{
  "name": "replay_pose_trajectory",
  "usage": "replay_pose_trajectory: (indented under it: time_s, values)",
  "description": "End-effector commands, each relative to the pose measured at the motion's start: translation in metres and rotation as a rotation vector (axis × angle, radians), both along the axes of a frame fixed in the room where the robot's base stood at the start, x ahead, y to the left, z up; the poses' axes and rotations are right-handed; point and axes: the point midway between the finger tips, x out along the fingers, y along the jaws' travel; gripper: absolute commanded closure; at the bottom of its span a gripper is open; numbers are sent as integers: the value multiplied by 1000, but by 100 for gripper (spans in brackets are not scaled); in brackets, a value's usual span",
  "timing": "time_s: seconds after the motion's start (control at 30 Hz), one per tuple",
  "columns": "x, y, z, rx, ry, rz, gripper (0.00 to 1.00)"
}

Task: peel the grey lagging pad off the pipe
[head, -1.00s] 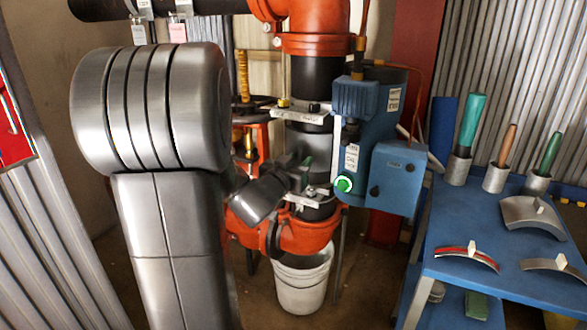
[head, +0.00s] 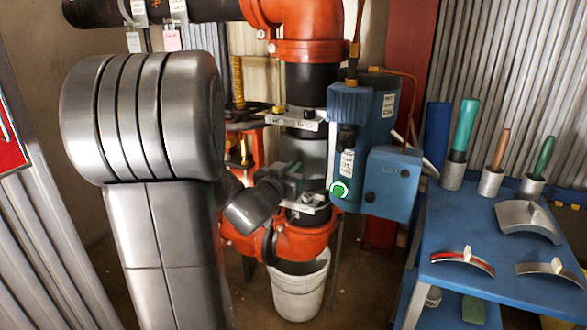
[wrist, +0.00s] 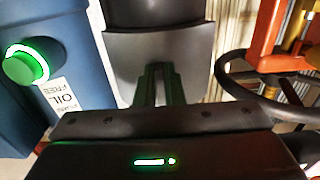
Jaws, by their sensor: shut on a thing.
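The grey lagging pad (head: 312,152) is a curved grey piece at the front of the dark vertical pipe (head: 306,85), between two pale metal brackets. In the wrist view the pad (wrist: 185,62) spans the pipe's width, straight ahead of my gripper. I cannot tell whether its back touches the pipe all over. My gripper (head: 296,168) is at the pad's lower front. In the wrist view its narrow green-edged fingers (wrist: 157,82) are closed together at the pad's middle, on its grip tab, which they mostly hide.
A blue box unit (head: 362,140) with a lit green button (head: 339,190) stands close right of the pipe. Orange fittings are above and below, with a white bucket (head: 299,290) underneath. A blue bench (head: 470,220) at right holds handled tools and curved pieces.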

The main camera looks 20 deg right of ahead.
Motion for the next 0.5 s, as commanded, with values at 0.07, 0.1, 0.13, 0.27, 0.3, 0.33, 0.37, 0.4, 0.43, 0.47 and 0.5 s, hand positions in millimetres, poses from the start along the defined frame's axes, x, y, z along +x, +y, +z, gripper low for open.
replay_pose_trajectory:
  time_s: [0.07, 0.1, 0.13, 0.27, 0.3, 0.33, 0.37, 0.4, 0.43, 0.47, 0.5]
  values:
    - [-2, 3, -1, 2, 1, 0, 100]
    - [-3, 4, -1, 2, 1, 0, 100]
    - [-4, 4, -1, 2, 2, 1, 100]
    - [-4, 5, -1, 2, 1, 1, 100]
    - [-5, 7, 0, 2, 1, 1, 100]
    - [-6, 8, 0, 2, 1, 1, 100]
    - [-8, 10, 0, 2, 1, 2, 100]
    - [-10, 13, 0, 2, 1, 2, 100]
    - [-11, 15, 0, 2, 1, 2, 100]
    - [-13, 16, 0, 2, 1, 2, 100]
    - [-15, 19, 1, 1, 0, 1, 100]
